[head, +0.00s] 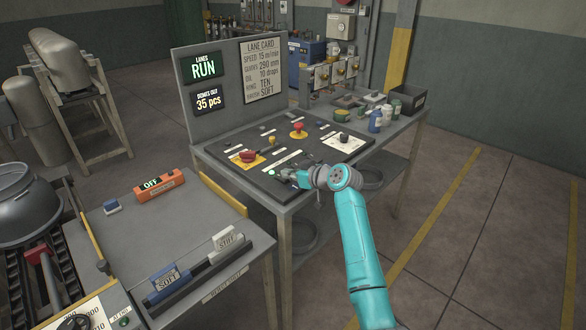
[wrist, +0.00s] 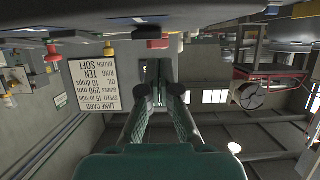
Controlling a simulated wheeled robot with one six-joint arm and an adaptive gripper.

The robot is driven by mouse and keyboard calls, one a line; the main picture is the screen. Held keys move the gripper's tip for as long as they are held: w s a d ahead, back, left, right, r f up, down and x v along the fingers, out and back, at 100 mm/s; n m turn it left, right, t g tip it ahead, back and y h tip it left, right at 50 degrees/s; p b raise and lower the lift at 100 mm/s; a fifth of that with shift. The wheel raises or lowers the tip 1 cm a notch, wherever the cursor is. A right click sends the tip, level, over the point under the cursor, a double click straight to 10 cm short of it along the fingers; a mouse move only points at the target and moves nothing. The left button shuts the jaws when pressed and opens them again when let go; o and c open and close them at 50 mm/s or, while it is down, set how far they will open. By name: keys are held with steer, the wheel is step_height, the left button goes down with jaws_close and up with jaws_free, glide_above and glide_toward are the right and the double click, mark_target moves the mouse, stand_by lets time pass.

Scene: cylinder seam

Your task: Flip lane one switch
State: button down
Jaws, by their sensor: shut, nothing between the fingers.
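A dark control panel (head: 318,160) lies on the grey bench with several knobs and labels. My gripper (head: 284,177) is at its front left edge, low over the panel, next to a lit green lamp (head: 271,172). In the wrist view, my gripper (wrist: 160,94) is shut with nothing held. A red handle (head: 248,156) on a yellow plate lies behind it. A red mushroom button (head: 297,131) and a black knob (head: 343,138) are farther back. I cannot read which control is the lane one switch; my gripper may hide part of it.
An upright board behind the panel carries a "LANES RUN" display (head: 202,69), a "35 pcs" display (head: 208,101) and a lane card (head: 263,69). Cups (head: 375,121) and a dark bin (head: 408,98) stand at the right. A nearer table holds an orange "OFF" box (head: 159,184).

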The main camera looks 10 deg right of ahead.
steer(key=shift+s+f, duration=0.1)
steer(key=shift+f, duration=0.7)
steer(key=shift+s+d+f, duration=0.1)
steer(key=shift+s+f, duration=0.05)
steer(key=shift+f, duration=0.5)
steer(key=shift+r, duration=0.15)
steer(key=shift+r, duration=0.7)
steer(key=v, duration=1.2)
